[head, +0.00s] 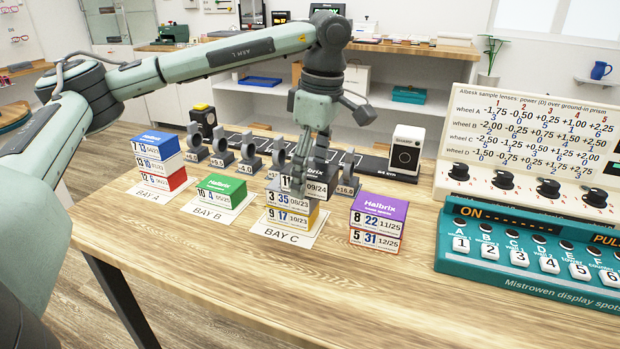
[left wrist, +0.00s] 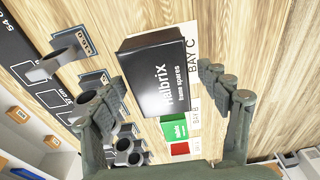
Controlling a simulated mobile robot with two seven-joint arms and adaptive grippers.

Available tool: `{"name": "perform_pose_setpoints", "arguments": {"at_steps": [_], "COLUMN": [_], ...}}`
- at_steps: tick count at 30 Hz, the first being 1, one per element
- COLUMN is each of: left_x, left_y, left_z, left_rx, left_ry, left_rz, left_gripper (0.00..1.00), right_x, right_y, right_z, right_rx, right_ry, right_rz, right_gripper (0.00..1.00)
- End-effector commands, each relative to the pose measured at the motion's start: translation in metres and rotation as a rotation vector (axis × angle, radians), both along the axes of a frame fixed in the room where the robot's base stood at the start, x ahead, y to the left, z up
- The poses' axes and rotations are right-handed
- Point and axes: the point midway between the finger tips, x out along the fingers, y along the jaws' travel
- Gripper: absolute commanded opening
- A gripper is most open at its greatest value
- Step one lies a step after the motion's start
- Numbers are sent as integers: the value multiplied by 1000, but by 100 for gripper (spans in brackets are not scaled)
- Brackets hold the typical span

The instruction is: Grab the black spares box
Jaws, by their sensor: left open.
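The black spares box (left wrist: 160,75), marked "Halbrix", lies in the middle of the left wrist view, its dark lid facing the camera. In the head view the black box (head: 317,188), with an "09/24" label, sits on top of the BAY C stack, partly hidden by my gripper. My left gripper (head: 308,168) is open, pointing down over that stack. In the left wrist view its fingers (left wrist: 163,92) stand apart, one to each side of the box's near end. I cannot tell whether they touch it. My right gripper is not in view.
Blue-topped boxes (head: 158,142) stand at BAY A, a green box (head: 221,190) at BAY B. A purple-topped stack (head: 378,222) stands close right of BAY C. Lens holders (head: 248,160) line the back. A teal button panel (head: 530,255) is at right. The front tabletop (head: 300,300) is clear.

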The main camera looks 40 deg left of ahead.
Motion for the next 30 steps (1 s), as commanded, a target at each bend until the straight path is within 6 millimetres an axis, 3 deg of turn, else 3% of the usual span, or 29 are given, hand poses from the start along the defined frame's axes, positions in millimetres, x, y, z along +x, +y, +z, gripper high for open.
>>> {"name": "perform_pose_setpoints", "arguments": {"at_steps": [15,27,30], "left_x": [0,0,0], "left_y": [0,0,0], "left_z": [-4,-4,-3], "left_rx": [0,0,0], "left_ry": [0,0,-1], "left_rz": [0,0,0], "left_gripper": [76,28,20], "right_x": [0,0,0], "right_y": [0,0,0], "right_z": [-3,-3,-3], "right_rx": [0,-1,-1], "right_ry": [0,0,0], "right_rz": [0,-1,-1], "right_gripper": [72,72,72]}}
